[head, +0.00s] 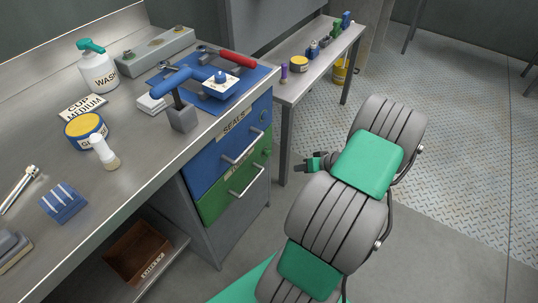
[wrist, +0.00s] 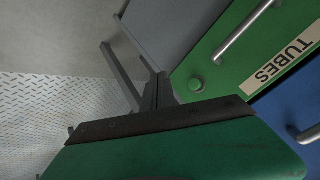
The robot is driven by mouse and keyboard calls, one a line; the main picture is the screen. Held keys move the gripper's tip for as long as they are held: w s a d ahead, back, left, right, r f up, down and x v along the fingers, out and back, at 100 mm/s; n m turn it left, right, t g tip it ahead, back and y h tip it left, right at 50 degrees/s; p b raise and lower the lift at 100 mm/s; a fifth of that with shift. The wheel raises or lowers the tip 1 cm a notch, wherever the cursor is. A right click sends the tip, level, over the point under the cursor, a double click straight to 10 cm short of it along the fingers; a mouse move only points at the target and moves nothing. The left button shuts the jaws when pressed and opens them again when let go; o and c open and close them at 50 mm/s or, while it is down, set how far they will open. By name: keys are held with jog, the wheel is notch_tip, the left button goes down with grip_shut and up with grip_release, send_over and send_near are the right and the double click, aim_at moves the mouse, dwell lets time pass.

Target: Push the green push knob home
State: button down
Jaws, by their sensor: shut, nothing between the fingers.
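The green push knob (wrist: 196,84) is a small round button on the face of the green drawer (wrist: 222,58), beside its bar handle. In the head view the green push knob (head: 267,153) shows small at the drawer's right end, and how far it stands out is hard to tell. My gripper (head: 299,166) is in front of the drawer, to the right of the knob. In the wrist view my gripper (wrist: 160,84) has its fingers together, empty, with the tips left of the knob. They appear apart from it.
A blue drawer (head: 222,150) with a bar handle (head: 243,146) sits above the green one, whose own handle (head: 247,180) sticks out. The side table (head: 300,82) and its leg stand behind my gripper. Open floor (head: 450,130) lies to the right.

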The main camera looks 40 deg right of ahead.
aim_at(270, 153)
jog(key=shift+a, duration=0.1)
jog(key=w+a, duration=0.3)
jog(key=w, duration=0.5)
jog(key=shift+w+b, duration=0.15)
jog(key=shift+b, duration=0.15)
dwell(1.7)
jog(key=shift+w+a, duration=0.15)
jog(key=shift+w, duration=0.25)
jog(key=shift+w+a+r+b, duration=0.1)
jog(key=shift+w+a+b, duration=0.15)
jog(key=shift+w, duration=0.4)
jog(key=shift+w+a+b, duration=0.2)
jog(key=shift+w, duration=0.45)
dwell(1.2)
jog(key=shift+s+d, duration=0.3)
jog(key=shift+s, duration=0.55)
jog(key=shift+s+d, duration=0.25)
jog(key=shift+s, duration=0.55)
